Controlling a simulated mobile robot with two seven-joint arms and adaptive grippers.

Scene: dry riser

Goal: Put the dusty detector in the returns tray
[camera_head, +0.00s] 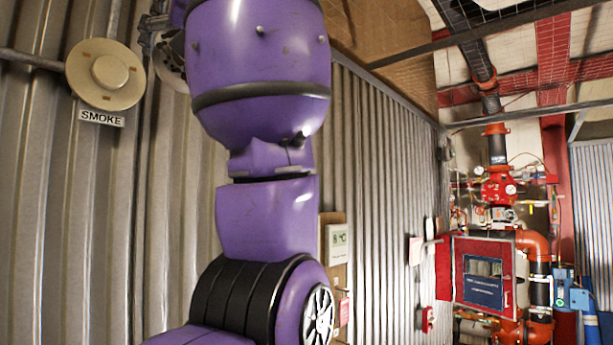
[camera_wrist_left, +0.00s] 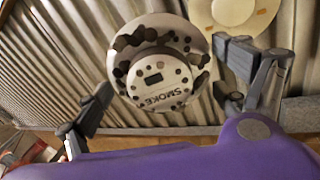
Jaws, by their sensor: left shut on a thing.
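The dusty detector (camera_wrist_left: 160,75) is a round pale disc with dark smudges and the word SMOKE on it. It fills the middle of the left wrist view, between the fingers of my left gripper (camera_wrist_left: 165,92), which is shut on it. In the head view the dusty detector (camera_head: 172,65) shows only in part, at the ribbed wall behind my purple arm. My left gripper (camera_head: 152,35) is mostly hidden there too. I cannot tell whether the detector still touches the wall. The returns tray and my right gripper are not in view.
A clean beige detector (camera_head: 105,74) is on the wall to the left, above a SMOKE label (camera_head: 101,118). A thermostat-like panel (camera_head: 337,245) is on the wall behind my arm. Red pipes (camera_head: 497,185) and a red cabinet (camera_head: 482,280) stand at the right.

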